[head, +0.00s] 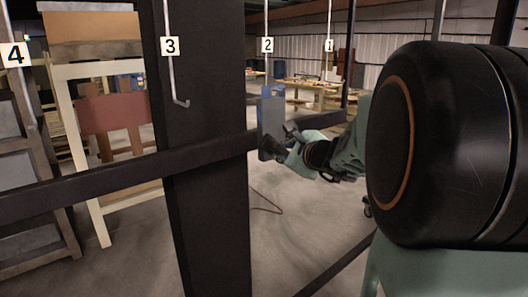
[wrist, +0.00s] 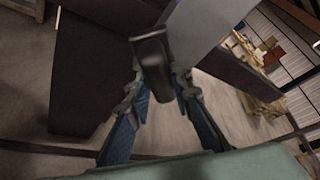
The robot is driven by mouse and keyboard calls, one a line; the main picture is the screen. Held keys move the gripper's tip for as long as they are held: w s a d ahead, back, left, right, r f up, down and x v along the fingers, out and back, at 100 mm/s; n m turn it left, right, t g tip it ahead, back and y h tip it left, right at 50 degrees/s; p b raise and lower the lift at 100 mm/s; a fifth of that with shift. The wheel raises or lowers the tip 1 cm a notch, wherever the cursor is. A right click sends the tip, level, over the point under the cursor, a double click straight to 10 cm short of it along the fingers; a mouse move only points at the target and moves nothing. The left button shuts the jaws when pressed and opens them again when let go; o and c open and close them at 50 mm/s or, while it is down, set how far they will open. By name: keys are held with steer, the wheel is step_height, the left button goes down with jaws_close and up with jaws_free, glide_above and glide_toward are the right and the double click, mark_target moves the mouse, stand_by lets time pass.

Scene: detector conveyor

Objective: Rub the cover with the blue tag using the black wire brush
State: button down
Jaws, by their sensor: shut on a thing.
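A grey cover (head: 270,115) with blue at its top hangs below the number 2 label in the head view. It also shows as a flat grey panel (wrist: 203,25) at the top of the wrist view. My gripper (head: 287,150) is in front of the cover's lower part, to its right. In the wrist view my gripper (wrist: 162,85) is shut on a black block-like thing, the brush (wrist: 153,62). The brush (head: 269,149) overlaps the cover's lower edge in the head view. Its bristles are hidden, and I cannot tell whether it touches the cover.
A dark post (head: 208,190) and a dark horizontal rail (head: 90,190) stand close to the cover. An empty hook (head: 181,102) hangs under the number 3 label. Tables (head: 315,90) stand far behind.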

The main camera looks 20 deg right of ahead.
steer(key=shift+s+d+r, duration=0.1)
steer(key=shift+s+d, duration=0.2)
steer(key=shift+s, duration=0.6)
steer(key=shift+s+d, duration=0.3)
steer(key=shift+s, duration=0.6)
steer(key=shift+s+d+r, duration=0.1)
steer(key=shift+s+d, duration=0.2)
steer(key=shift+s, duration=0.6)
steer(key=s, duration=0.1)
steer(key=s+d, duration=0.1)
steer(key=s, duration=0.1)
steer(key=shift+r, duration=0.1)
steer(key=shift+r, duration=0.1)
